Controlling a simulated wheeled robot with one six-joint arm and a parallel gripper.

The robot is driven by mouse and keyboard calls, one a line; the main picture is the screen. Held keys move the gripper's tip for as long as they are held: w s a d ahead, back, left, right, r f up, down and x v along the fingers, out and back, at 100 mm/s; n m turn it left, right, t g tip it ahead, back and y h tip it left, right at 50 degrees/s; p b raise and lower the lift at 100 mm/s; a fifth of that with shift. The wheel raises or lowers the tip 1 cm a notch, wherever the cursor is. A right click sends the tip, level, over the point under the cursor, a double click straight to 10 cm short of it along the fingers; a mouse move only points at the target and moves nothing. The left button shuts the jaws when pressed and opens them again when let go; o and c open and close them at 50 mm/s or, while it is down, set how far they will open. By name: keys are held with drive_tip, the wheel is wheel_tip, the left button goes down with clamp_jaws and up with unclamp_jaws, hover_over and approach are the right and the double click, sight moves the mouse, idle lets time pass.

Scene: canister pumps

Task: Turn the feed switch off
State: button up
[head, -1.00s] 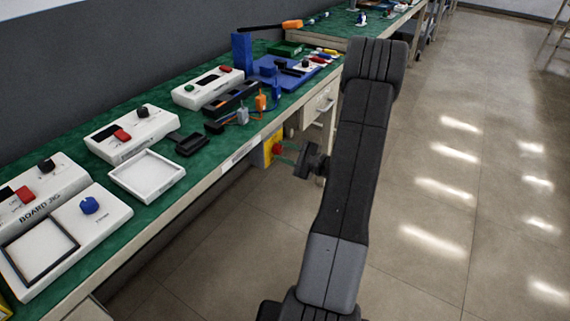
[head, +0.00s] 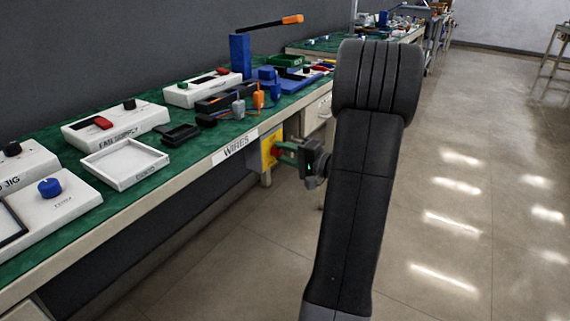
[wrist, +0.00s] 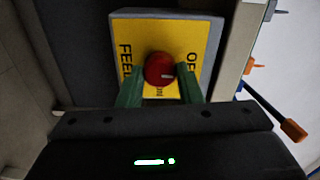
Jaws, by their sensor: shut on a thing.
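The feed switch is a grey box with a yellow face (wrist: 205,40) and a red round knob (wrist: 160,69). A pale mark on the knob points to the right in the wrist view. The lettering "FEED" is on the left of the face, and part of a word starting with "O" is on the right. My gripper (wrist: 160,86) has its green fingers on either side of the knob, shut on it. In the head view, the yellow box (head: 266,154) hangs at the bench's front edge, with my gripper (head: 279,150) reaching it from the right.
The green-topped bench (head: 185,168) runs along the left wall.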

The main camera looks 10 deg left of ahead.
drive_tip(key=shift+f+n+b, duration=0.1)
drive_tip(key=shift+n+b, duration=0.25)
drive_tip(key=shift+n, duration=0.05)
drive_tip(key=o, duration=1)
drive_tip(key=p+v, duration=0.3)
drive_tip(key=v, duration=1.1)
drive_tip(key=shift+p, duration=0.35)
drive_tip(key=shift+a, duration=0.15)
drive_tip(key=b+x, duration=0.3)
drive_tip(key=x, duration=1)
drive_tip(key=shift+w+a+b, duration=0.15)
drive_tip(key=shift+a+b, duration=0.2)
drive_tip(key=shift+b, duration=0.05)
drive_tip(key=shift+d, duration=0.15)
